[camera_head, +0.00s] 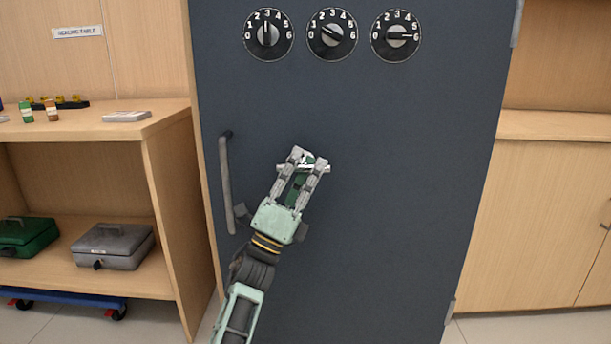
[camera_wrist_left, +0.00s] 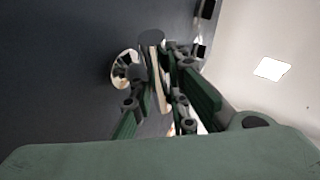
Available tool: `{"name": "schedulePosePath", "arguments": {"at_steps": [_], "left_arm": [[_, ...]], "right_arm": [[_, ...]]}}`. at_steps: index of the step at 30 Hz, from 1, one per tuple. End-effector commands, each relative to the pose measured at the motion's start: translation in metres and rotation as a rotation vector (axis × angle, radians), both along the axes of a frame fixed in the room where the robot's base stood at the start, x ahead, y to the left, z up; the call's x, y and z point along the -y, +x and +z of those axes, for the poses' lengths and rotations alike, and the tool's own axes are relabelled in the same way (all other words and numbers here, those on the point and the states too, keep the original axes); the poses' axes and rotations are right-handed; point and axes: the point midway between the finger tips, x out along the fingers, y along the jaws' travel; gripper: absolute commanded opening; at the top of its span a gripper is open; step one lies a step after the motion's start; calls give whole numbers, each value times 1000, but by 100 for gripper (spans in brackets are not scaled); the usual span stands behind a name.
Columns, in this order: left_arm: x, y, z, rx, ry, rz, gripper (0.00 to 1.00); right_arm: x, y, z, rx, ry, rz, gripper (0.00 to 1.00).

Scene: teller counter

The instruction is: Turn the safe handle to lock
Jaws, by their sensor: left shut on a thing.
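The safe door (camera_head: 400,200) is a dark blue-grey panel that fills the middle of the head view and looks shut. The safe handle (camera_head: 323,169) is a small metal lever on the door below the dials, mostly hidden by my gripper. My left gripper (camera_head: 309,161) reaches it from below and is shut on it. In the left wrist view, the handle's bar (camera_wrist_left: 152,38) runs between my left gripper's fingers (camera_wrist_left: 165,75), beside a shiny round base on the door. My right gripper is not in view.
Three numbered dials (camera_head: 332,34) sit along the top of the door. A vertical grey pull bar (camera_head: 226,180) stands out left of my gripper. A wooden shelf (camera_head: 165,122) with green and grey cash boxes (camera_head: 113,246) is at left; a wooden cabinet (camera_head: 540,210) is at right.

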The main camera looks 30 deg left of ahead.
Motion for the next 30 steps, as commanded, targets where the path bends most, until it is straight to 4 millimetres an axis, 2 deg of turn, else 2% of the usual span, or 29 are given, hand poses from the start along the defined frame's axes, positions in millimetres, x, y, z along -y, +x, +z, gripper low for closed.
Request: {"name": "schedulePosePath", "arguments": {"at_steps": [14,15,20,30], "left_arm": [[-1,1,0,3,-11,3,0],[-1,0,0,3,-11,3,18],[-1,0,0,4,-10,3,32],[0,-1,-1,4,-9,1,34]], "right_arm": [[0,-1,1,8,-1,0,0],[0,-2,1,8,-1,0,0],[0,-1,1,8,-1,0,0],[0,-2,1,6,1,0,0]]}}
